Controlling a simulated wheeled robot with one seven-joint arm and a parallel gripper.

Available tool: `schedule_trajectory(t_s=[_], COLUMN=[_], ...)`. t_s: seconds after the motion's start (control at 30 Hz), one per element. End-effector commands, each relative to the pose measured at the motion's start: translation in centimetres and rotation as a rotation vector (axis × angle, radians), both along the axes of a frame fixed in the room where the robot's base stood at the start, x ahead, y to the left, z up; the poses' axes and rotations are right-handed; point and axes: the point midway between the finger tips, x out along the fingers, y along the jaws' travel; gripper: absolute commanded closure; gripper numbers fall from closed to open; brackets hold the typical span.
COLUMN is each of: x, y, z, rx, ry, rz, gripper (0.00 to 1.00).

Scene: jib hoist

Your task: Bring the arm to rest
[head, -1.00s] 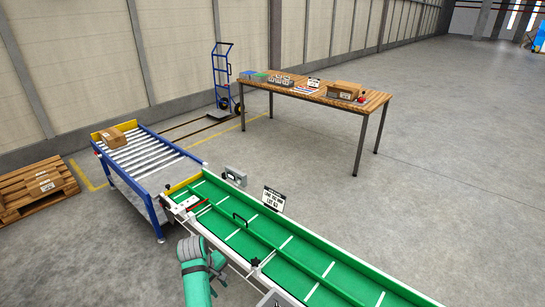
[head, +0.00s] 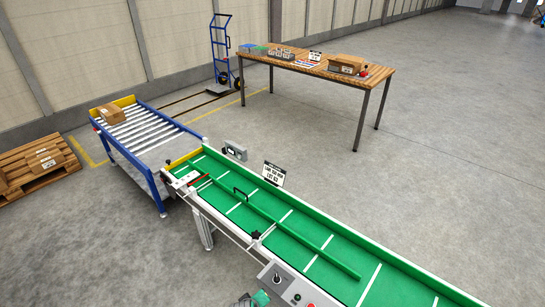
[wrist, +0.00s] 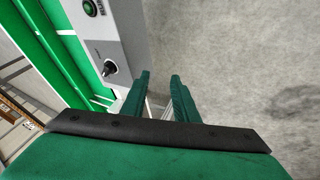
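My gripper (wrist: 159,82) shows in the wrist view with its two green fingers apart. No object shows between the fingers. They point past the side of a grey control box (wrist: 118,25) toward the bare concrete floor. In the head view only a small green and grey part of my arm (head: 258,299) shows at the bottom edge, beside the control box (head: 284,281). The gripper itself cannot be made out there.
The green conveyor (head: 290,240) with white cross lines runs close to my arm. A sign (head: 273,174) stands on its far side. A roller table (head: 140,140), a pallet (head: 25,170) and a wooden workbench (head: 330,72) stand beyond. Open floor (head: 460,150) lies right.

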Motion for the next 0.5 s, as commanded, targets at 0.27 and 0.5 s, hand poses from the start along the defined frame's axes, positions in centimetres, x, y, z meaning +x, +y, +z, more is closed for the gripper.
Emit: schedule_trajectory(t_s=[0.27, 0.5], x=[-7.8, -14.5], y=[-3.7, -5.4], z=[-1.1, 0.8], rx=[0.084, 0.179], ry=[-0.157, -0.293], rz=[-0.055, -0.106], gripper=[0.73, 0.73])
